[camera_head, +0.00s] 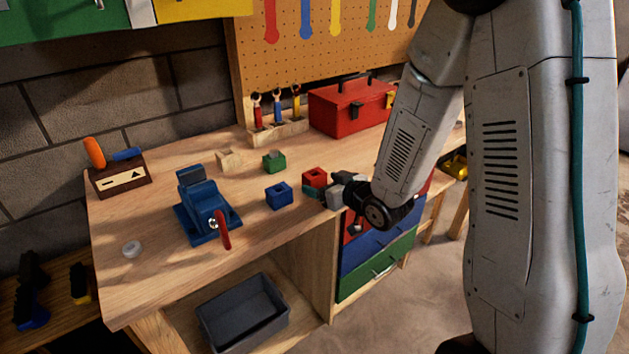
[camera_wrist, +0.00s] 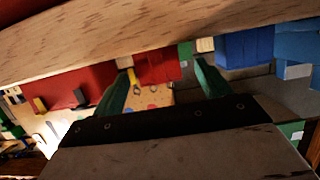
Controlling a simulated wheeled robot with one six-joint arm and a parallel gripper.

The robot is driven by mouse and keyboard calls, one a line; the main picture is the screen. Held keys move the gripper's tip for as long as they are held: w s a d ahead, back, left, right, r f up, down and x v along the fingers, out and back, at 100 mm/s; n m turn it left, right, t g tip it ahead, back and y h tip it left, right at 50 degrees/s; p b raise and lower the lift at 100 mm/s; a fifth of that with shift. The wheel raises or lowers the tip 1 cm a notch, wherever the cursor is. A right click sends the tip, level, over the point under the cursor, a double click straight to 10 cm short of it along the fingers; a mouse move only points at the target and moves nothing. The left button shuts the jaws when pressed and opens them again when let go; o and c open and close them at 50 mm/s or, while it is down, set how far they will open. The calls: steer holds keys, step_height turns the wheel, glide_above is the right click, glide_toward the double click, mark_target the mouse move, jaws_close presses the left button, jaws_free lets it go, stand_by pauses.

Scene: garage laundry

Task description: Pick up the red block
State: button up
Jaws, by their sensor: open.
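The red block (camera_head: 315,177) is a small cube with a hollow top, standing on the wooden workbench near its front edge. My gripper (camera_head: 321,193) is low over the bench at the block's near right side, partly overlapping it in the head view. In the wrist view, which looks upside down, the red block (camera_wrist: 157,67) shows between the two green fingers of my open gripper (camera_wrist: 161,72). The fingers are apart, with nothing held. I cannot tell whether either finger touches the block.
A blue block (camera_head: 279,195) stands left of the red block, a green block (camera_head: 274,161) behind. A blue vise (camera_head: 206,209) is farther left. A red toolbox (camera_head: 350,108) stands at the back. Coloured drawers (camera_head: 376,262) lie below the bench edge.

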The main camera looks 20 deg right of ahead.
mark_target(311, 177)
steer(key=x, duration=0.6)
steer(key=shift+w+r, duration=0.1)
steer(key=shift+w, duration=0.2)
steer(key=c, duration=1.1)
